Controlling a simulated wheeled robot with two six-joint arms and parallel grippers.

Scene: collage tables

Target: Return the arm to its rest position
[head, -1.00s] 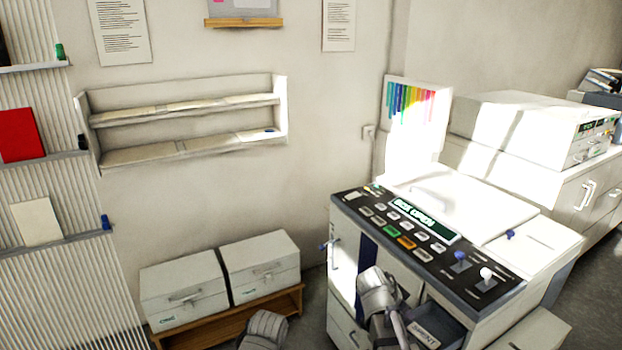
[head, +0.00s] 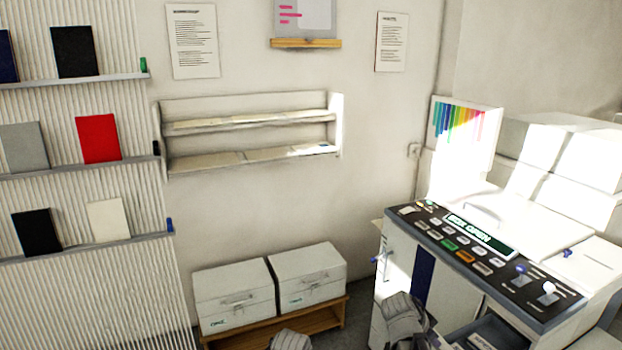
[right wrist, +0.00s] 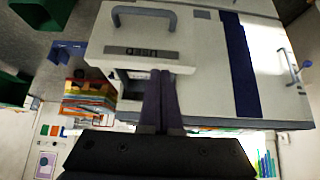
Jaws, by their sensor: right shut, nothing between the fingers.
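My right gripper (right wrist: 161,78) shows in the right wrist view with its two dark fingers together and nothing between them. In that view it is in front of a white machine front with an upside-down "USED" label and a grey handle (right wrist: 145,18). In the head view a grey part of my right arm (head: 403,312) shows at the bottom, in front of the white machine (head: 397,250); the fingers cannot be made out there. A grey rounded part, likely of my left arm, shows at the bottom edge; my left gripper is not in view.
The machine's control panel (head: 480,250) is at the right. Two white boxes (head: 235,292) stand on a low wooden bench (head: 330,315). A wall shelf (head: 250,135) hangs above them. Ribbed display shelving (head: 90,300) is at the left. The right wrist view shows green bins (right wrist: 45,10) and a colourful stack (right wrist: 88,92).

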